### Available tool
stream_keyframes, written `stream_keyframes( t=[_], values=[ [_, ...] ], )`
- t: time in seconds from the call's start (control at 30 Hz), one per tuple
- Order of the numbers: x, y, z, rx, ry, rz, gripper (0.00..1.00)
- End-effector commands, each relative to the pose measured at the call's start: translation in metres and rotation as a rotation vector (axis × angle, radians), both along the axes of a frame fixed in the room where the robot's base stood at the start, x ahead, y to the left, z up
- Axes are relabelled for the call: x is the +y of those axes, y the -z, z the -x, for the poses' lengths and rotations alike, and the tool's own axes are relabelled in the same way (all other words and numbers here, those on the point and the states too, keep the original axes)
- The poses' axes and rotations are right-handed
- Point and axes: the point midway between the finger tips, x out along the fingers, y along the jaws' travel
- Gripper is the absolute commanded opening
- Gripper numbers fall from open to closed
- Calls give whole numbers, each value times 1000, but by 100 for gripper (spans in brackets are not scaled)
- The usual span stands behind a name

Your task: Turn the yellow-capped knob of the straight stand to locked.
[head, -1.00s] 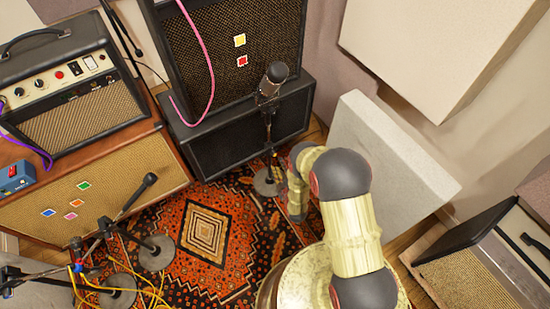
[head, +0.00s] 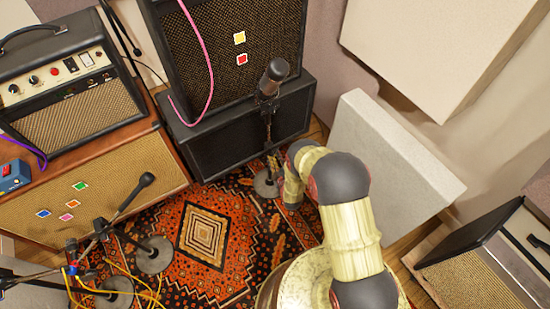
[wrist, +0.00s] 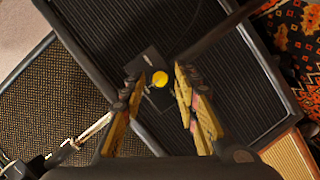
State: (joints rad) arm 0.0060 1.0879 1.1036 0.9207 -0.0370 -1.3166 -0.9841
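The straight stand (head: 268,130) rises from a round grey base on the rug, in front of the black cabinets, with a dark microphone at its top. In the wrist view the yellow-capped knob (wrist: 159,79) shows as a round yellow disc beside a dark plate. My gripper (wrist: 157,77) is open, with one finger on each side of the knob in that picture and a gap visible around the cap. I cannot tell how far the fingertips reach past the knob. In the head view the knob cannot be made out, and my wrist is close to the right of the stand.
Black speaker cabinets (head: 235,130) stand behind the stand. A brown amp cabinet (head: 110,178) is at left, with several boom-stand bases and yellow cables (head: 150,292) in front. A pale panel (head: 390,160) leans behind my arm. Another amp (head: 480,260) is at right. Patterned rug (head: 225,285) lies open between.

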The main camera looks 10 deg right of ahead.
Motion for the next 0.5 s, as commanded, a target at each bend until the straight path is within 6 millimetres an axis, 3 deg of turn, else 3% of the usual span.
stream_keyframes(
  t=[0.5],
  values=[
    [0,0,0,1,-1,0,0]
  ],
)
